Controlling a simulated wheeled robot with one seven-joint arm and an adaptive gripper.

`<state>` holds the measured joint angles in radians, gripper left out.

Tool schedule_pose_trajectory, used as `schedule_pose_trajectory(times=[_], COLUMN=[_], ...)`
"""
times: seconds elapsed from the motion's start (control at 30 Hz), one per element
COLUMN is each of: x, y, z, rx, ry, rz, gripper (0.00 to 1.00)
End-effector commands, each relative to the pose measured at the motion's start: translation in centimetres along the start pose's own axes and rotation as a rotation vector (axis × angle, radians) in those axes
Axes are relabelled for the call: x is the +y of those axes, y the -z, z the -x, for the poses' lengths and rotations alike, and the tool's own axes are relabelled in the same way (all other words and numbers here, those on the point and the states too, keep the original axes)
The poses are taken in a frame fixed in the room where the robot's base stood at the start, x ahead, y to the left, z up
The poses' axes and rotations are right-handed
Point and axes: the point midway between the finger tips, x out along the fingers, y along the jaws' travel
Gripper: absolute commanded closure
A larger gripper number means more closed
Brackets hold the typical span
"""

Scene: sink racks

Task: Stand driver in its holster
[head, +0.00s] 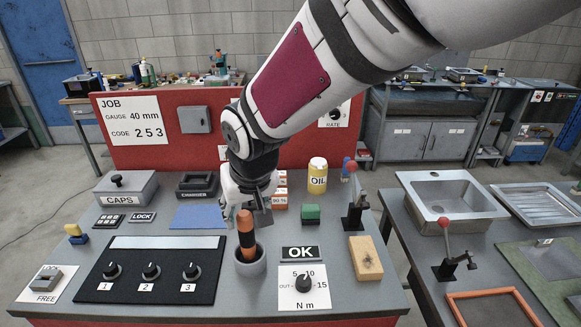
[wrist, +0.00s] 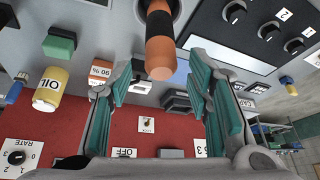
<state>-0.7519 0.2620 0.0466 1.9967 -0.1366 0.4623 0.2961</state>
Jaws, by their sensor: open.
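The driver (head: 246,238), with an orange handle and a dark band, stands roughly upright in the round grey holster (head: 251,269) on the bench. Its lower end is hidden inside the holster. My gripper (head: 246,212) is just above and behind the handle's top. In the wrist view, the driver's orange end (wrist: 160,57) shows at the upper middle, beyond the teal finger pads. My gripper (wrist: 161,85) is open there, with nothing between the pads.
A black panel with three knobs (head: 151,271) lies left of the holster. The OK plate (head: 300,253) and torque dial (head: 303,284) are to its right. A wooden block (head: 366,258), red-knobbed lever (head: 354,205) and yellow OIL can (head: 317,175) stand farther right.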

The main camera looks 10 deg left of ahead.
Motion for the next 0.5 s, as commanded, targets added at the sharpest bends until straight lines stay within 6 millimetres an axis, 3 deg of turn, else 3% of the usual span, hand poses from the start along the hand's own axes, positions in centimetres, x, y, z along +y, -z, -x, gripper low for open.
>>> schedule_pose_trajectory(times=[0.2, 0.37, 0.5], x=[0.0, 0.0, 1.8], y=[0.1, 0.0, -0.4], z=[3.9, 5.4, 7.0], rx=[0.002, 0.001, 0.005], ry=[0.0, 0.0, -0.015], rz=[0.001, 0.001, -0.022], gripper=[0.54, 0.54, 0.54])
